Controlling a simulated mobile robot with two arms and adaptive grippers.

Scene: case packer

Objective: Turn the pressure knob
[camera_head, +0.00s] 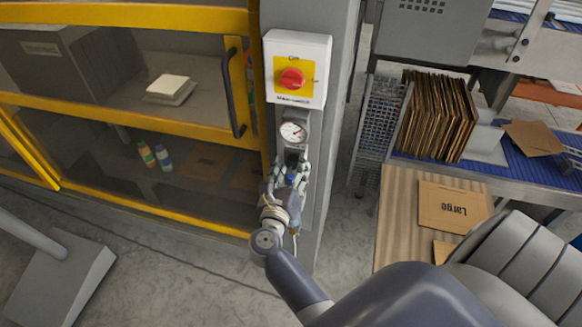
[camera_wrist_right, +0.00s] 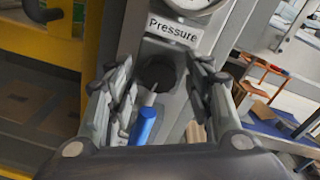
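The dark round pressure knob (camera_wrist_right: 157,74) sits below a white "Pressure" label (camera_wrist_right: 174,29) on the grey panel in the right wrist view. My right gripper (camera_wrist_right: 161,78) is open, with one finger to each side of the knob; I cannot tell whether they touch it. In the head view my right gripper (camera_head: 291,170) is just below the round pressure gauge (camera_head: 293,132) and hides the knob. A blue fitting (camera_wrist_right: 143,126) shows below the knob, between the fingers. My left gripper is not in view.
A white box with a red rotary switch (camera_head: 291,79) on yellow is above the gauge. A yellow-framed glazed door with a black handle (camera_head: 234,94) stands close on the left. Flat cartons (camera_head: 436,115) and a blue conveyor (camera_head: 480,177) are on the right.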

